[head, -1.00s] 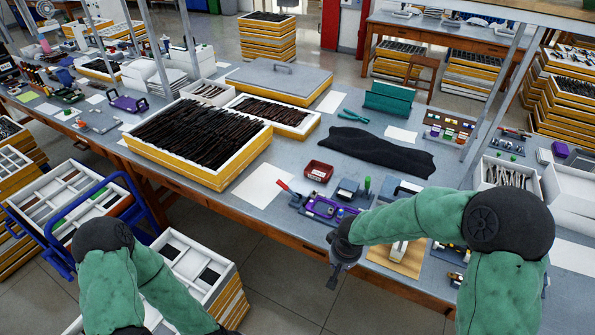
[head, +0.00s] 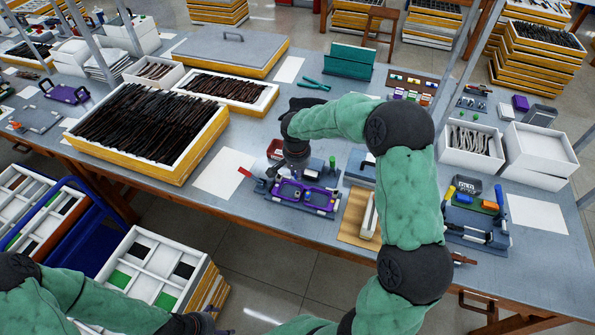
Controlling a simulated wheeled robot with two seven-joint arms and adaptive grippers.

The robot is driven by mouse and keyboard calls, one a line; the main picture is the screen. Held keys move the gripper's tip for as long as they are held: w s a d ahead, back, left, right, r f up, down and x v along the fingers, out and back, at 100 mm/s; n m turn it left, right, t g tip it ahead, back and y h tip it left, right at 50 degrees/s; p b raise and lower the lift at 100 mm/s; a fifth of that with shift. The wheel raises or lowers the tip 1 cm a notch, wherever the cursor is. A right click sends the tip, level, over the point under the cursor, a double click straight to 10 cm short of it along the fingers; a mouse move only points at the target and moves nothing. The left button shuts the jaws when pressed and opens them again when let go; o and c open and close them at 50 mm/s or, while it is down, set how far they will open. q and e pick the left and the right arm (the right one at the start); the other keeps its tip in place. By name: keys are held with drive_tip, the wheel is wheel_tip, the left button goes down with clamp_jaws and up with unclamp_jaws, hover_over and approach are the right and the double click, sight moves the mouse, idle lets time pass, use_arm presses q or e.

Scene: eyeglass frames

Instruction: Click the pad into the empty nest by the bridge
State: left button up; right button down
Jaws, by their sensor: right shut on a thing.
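A purple fixture (head: 318,198) with rounded openings sits on a dark base near the front edge of the workbench. My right gripper (head: 296,172) points down just behind and above it, shut. The pad in its jaws is too small and too hidden to make out. The bridge and the empty nest cannot be told apart at this size. My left gripper (head: 204,322) is low at the bottom edge, over the floor by the white bins, and its fingers are not clear.
A red handle (head: 245,173) stands left of the fixture and a red tray (head: 274,149) is partly behind my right gripper. A green post (head: 332,163) and a wooden board (head: 354,215) are to the right. A white sheet (head: 222,172) lies flat at the left.

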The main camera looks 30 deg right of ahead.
drive_tip(key=shift+f+b, duration=0.15)
drive_tip(key=shift+b, duration=0.15)
drive_tip(key=b, duration=0.6)
hover_over(298, 194)
drive_tip(key=shift+s+a+f, duration=0.1)
drive_tip(key=shift+s+f, duration=0.1)
drive_tip(key=shift+f, duration=1.45)
drive_tip(key=shift+s+a+f, duration=0.1)
drive_tip(key=shift+s+f, duration=0.05)
drive_tip(key=shift+f, duration=1.45)
drive_tip(key=shift+f+b, duration=1.25)
drive_tip(key=shift+b, duration=0.05)
drive_tip(key=c, duration=1)
unclamp_jaws()
drive_tip(key=shift+r, duration=0.2)
